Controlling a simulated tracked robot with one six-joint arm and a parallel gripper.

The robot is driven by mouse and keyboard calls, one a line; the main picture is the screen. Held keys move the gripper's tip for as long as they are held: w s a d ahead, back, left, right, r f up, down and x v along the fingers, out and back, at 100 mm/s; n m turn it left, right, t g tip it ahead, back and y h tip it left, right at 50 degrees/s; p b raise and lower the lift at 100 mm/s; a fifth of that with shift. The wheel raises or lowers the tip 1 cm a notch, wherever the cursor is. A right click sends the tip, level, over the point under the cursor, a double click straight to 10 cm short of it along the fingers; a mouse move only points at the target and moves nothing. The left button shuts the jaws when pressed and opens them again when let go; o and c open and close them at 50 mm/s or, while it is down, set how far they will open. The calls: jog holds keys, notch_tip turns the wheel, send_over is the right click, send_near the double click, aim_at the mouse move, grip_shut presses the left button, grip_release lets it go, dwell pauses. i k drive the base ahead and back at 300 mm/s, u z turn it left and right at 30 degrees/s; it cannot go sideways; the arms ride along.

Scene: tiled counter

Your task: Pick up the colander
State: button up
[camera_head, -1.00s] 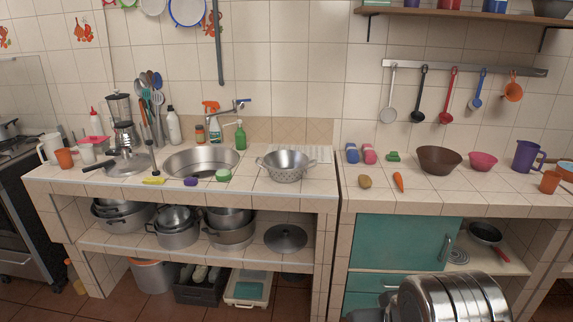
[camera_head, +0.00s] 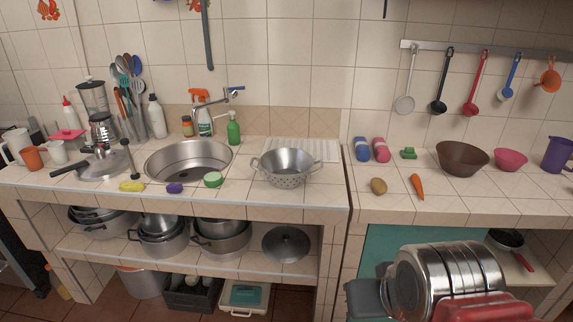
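The colander (camera_head: 285,168) is a silver metal bowl with small holes and two side handles. It stands upright on the tiled counter (camera_head: 320,196), right of the sink and in front of a white ribbed drainboard. Nothing covers it. Parts of my own arm, with silver ribbed and red pieces, fill the lower right of the view. My gripper's fingertips cannot be made out, and nothing of mine touches the colander.
The sink (camera_head: 188,161) lies left of the colander. A green-topped sponge (camera_head: 213,180), a potato (camera_head: 378,186) and a carrot (camera_head: 417,186) lie near it. Blue (camera_head: 362,148) and pink rolled cloths and a brown bowl (camera_head: 462,157) stand right. Pots fill the shelf below.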

aim_at(284, 167)
jog(key=i, duration=1.1)
jog(key=u, duration=2.9)
